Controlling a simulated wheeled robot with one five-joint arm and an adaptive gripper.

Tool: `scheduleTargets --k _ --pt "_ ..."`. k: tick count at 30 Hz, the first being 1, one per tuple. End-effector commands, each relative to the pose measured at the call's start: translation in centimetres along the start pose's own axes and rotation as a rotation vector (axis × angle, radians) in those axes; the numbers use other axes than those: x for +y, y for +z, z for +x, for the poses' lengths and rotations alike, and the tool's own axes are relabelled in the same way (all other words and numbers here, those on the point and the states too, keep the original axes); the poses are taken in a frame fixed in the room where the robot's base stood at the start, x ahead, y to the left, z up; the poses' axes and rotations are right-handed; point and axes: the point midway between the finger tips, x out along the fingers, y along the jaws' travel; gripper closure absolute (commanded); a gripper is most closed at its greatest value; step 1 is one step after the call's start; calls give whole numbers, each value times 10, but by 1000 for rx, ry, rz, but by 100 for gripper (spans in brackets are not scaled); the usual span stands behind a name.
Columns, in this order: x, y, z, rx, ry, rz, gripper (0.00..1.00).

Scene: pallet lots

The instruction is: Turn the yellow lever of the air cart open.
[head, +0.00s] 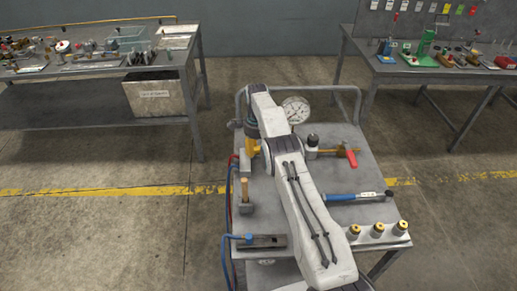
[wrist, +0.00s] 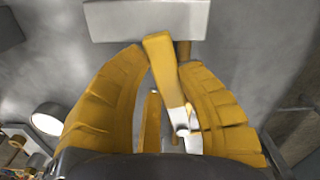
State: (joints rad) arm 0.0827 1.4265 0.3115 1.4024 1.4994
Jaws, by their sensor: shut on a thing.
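The yellow lever (wrist: 167,75) is a flat bar with a white and bright metal part at its lower end. In the wrist view it stands between the two yellow fingers of my gripper (wrist: 162,57), which are shut on it near its upper end. In the head view my gripper (head: 253,148) is low over the left part of the grey air cart (head: 285,205). The lever cannot be made out there, as my arm and fingers cover that spot.
A mallet (head: 245,208) lies close to my gripper; its grey head (wrist: 147,20) tops the wrist view. A gauge (head: 295,110), a red-handled valve (head: 349,156), a blue-handled wrench (head: 355,197) and brass-topped fittings (head: 377,230) are on the cart. Hoses (head: 229,215) hang left.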

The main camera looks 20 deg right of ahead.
Motion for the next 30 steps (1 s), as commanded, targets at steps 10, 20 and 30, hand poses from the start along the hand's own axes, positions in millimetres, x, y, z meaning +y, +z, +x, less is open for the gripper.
scheduleTargets --k 10,20,30 --pt "1 1 3 0 6 4 100" --pt "1 0 2 0 5 4 50" --pt "0 0 1 0 1 3 39"
